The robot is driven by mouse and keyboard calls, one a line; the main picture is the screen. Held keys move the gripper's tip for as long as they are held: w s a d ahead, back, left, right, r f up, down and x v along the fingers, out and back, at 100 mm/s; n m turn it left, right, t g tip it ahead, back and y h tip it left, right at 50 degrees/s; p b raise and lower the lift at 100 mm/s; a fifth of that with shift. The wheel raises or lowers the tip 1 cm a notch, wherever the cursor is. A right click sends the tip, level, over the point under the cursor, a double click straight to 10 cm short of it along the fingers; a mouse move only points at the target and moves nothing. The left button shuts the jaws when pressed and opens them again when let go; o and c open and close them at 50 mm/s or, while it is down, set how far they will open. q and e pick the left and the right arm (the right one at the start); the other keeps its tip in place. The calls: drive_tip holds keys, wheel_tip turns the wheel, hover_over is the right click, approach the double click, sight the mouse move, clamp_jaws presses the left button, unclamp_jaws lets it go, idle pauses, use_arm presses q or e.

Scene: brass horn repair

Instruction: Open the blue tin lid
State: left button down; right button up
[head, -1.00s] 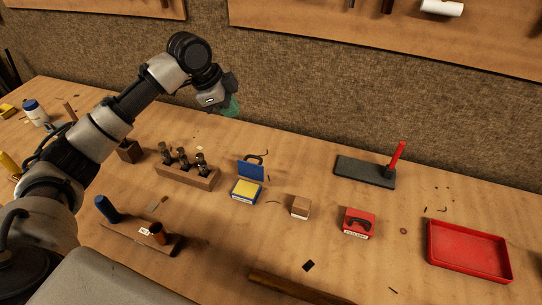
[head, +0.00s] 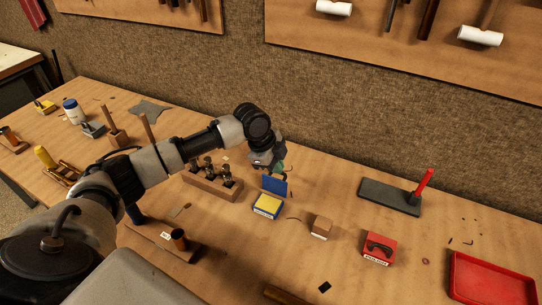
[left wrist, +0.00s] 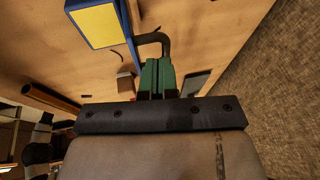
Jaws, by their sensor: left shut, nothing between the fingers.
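The blue tin (head: 267,208) stands on the bench with its yellow inside showing. Its blue lid (head: 274,186) stands upright at the tin's back edge, open. In the left wrist view the tin (left wrist: 97,22) is at the top, with the lid's dark curved handle (left wrist: 158,38) beside it. My left gripper (head: 281,168) is just behind and above the lid. Its green fingers show shut and empty in the left wrist view (left wrist: 157,78), near the handle. I cannot tell whether they touch it. My right gripper is in neither view.
A wooden rack (head: 212,184) stands left of the tin. A wooden block (head: 321,227) and a red tin (head: 379,248) are to its right. A dark slab (head: 388,196) with a red peg lies behind them. A red tray (head: 494,280) is far right.

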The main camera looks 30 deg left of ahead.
use_arm(q)
drive_tip(key=shift+w+f, duration=0.3)
drive_tip(key=shift+f, duration=0.1)
